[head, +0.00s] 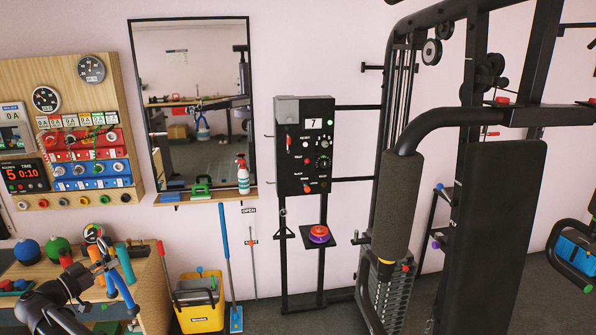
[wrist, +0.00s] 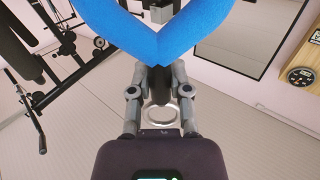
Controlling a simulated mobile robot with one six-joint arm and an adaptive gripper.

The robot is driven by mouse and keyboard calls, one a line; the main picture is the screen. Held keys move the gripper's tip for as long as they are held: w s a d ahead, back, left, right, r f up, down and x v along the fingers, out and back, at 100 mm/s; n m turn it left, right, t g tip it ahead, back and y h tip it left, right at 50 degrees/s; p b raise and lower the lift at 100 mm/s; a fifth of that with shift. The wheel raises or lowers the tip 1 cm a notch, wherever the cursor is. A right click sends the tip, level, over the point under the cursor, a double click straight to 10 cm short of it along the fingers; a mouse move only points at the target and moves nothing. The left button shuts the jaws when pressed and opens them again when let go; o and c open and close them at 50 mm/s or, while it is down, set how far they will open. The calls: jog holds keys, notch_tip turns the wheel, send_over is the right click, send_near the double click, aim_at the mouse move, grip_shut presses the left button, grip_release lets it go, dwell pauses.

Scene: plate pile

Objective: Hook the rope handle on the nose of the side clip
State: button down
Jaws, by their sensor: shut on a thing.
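The rope handle (wrist: 165,22) is thick and blue in the wrist view, bent in a V, with a dark middle piece and a pale metal ring (wrist: 162,114). My gripper (wrist: 160,88) is shut on the dark middle piece. In the head view my gripper (head: 103,262) is at the lower left, in front of the wooden cabinet, with the blue rope handle (head: 119,287) hanging from it. A small grey clip-like piece (head: 282,213) shows on the left of the black tower, above a black triangle; I cannot tell surely that it is the side clip. My gripper is well to its left.
The black control box (head: 304,145) stands on the tower by the wall. A yellow bucket (head: 199,304) and a blue-handled mop (head: 228,265) stand between. The gym machine's pads (head: 494,225) fill the right. A shelf (head: 205,197) holds a spray bottle.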

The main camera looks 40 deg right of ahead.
jog(key=shift+w+d, duration=0.1)
jog(key=shift+d, duration=0.3)
